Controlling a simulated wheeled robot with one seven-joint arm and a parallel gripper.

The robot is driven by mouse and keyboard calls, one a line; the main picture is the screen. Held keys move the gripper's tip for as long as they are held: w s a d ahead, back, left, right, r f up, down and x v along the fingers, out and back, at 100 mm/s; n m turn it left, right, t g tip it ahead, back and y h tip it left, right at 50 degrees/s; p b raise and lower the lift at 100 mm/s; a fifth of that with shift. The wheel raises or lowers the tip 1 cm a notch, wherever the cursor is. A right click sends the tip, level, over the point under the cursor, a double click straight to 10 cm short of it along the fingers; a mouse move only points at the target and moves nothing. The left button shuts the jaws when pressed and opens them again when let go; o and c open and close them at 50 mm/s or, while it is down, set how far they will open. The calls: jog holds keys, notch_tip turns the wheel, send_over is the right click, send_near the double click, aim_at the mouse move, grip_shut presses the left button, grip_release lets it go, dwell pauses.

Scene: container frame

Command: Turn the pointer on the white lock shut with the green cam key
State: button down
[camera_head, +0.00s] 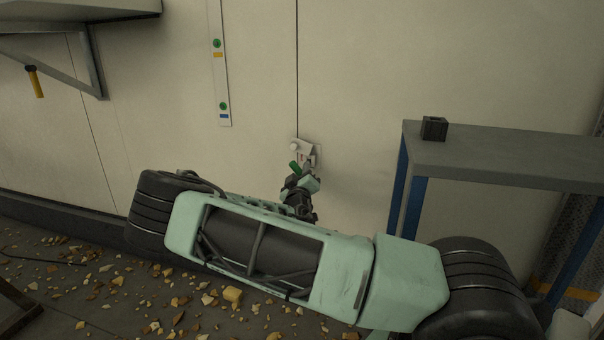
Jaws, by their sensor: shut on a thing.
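The white lock (297,147) is a small pale plate on the wall panel, beside the vertical seam. Its pointer is too small and too covered to read. My gripper (308,167) is at the lower part of the lock, shut on the green cam key (295,168), of which a small green part shows. The rest of the key is hidden by my gripper and wrist. I cannot tell whether the key sits in the lock or only close in front of it.
A grey table (500,160) with blue legs stands at the right, with a small dark block (434,128) on it. A white strip (219,65) with green dots hangs on the wall. A bracketed shelf (75,12) juts out upper left. Rubble (232,294) litters the floor.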

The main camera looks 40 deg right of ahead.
jog(key=shift+w+d, duration=0.4)
jog(key=shift+d, duration=0.2)
jog(key=shift+w+d, duration=0.35)
jog(key=shift+d, duration=0.25)
dwell(1.4)
jog(key=shift+r, duration=0.15)
